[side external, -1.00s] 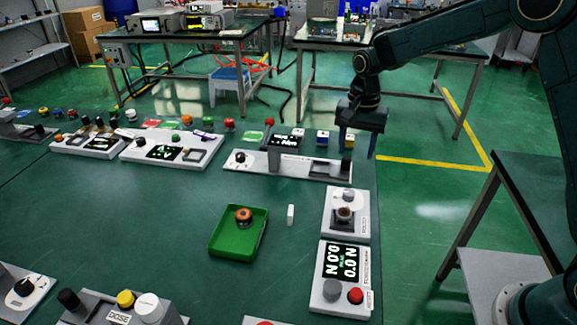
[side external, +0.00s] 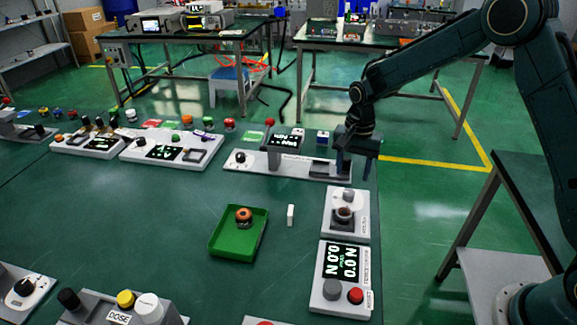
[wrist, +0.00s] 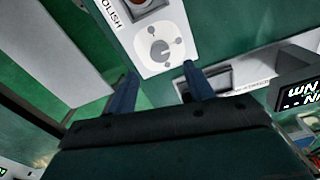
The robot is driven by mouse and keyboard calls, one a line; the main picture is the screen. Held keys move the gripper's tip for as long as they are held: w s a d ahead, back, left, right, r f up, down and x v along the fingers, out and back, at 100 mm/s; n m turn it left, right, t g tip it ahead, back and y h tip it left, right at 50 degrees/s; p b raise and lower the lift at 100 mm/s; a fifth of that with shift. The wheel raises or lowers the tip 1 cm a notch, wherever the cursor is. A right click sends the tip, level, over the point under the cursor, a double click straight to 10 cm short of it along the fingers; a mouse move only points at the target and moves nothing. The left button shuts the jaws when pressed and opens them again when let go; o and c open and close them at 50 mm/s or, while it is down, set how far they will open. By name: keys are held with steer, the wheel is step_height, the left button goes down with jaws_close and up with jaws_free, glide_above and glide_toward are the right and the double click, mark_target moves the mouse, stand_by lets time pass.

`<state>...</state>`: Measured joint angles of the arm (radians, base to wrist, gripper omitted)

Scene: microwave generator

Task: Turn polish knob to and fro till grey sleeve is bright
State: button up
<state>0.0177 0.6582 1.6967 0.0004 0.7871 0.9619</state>
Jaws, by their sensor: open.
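The white polish station (side external: 361,232) stands at the right edge of the green bench. Its round pale polish knob (side external: 348,195) is on the far end; in the wrist view the knob (wrist: 159,50) sits on a white dial plate near the POLISH lettering. A round brownish piece (side external: 344,213) sits in a dark holder on the station, partly cut off at the top of the wrist view (wrist: 137,3). I cannot tell if it is the grey sleeve. My gripper (side external: 354,170) is open and empty, above and beyond the knob. Its fingers also show in the wrist view (wrist: 159,75), apart from the knob.
A long white station (side external: 290,168) with a grey block lies just beyond, close to my gripper. A display unit (side external: 343,280) with a red button stands nearer the camera. A green tray (side external: 223,252) holds an orange-topped piece. A small white block (side external: 290,215) stands beside it.

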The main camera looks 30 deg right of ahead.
mark_target(349, 192)
steer(key=shift+f, duration=3.6)
steer(key=c, duration=1)
